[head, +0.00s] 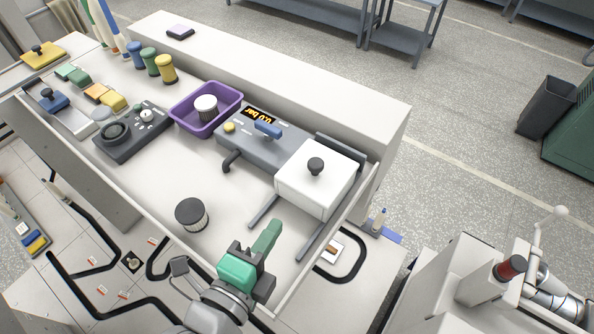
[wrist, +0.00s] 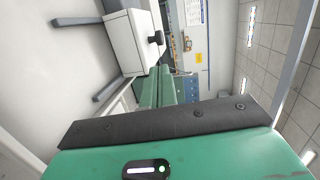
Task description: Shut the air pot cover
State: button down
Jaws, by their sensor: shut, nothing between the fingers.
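The air pot (head: 262,140) is a grey unit with a lit display, a blue lever and a dark curved hose. At its right end is a white box-shaped cover (head: 302,188) with a black knob (head: 315,165) on top. Two grey rails run from the cover towards the table's front edge. In the wrist view the white cover (wrist: 124,42) and its knob (wrist: 156,38) show at the upper left. My gripper (head: 274,228) has green fingers, shut and empty, in front of the cover and apart from it. The shut fingers also show in the wrist view (wrist: 160,85).
A dark ribbed bobbin (head: 191,214) stands on the table left of my gripper. A purple tray (head: 178,121) holds a white-topped bobbin (head: 206,106). A dark control box (head: 131,134) is further left. A white raised ledge (head: 360,93) runs behind the unit.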

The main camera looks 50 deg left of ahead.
aim_at(313, 170)
jog(key=b+x, duration=0.1)
jog(key=x, duration=1.2)
jog(key=shift+b, duration=0.35)
jog(key=shift+w+a+f, duration=0.15)
jog(key=shift+w, duration=0.2)
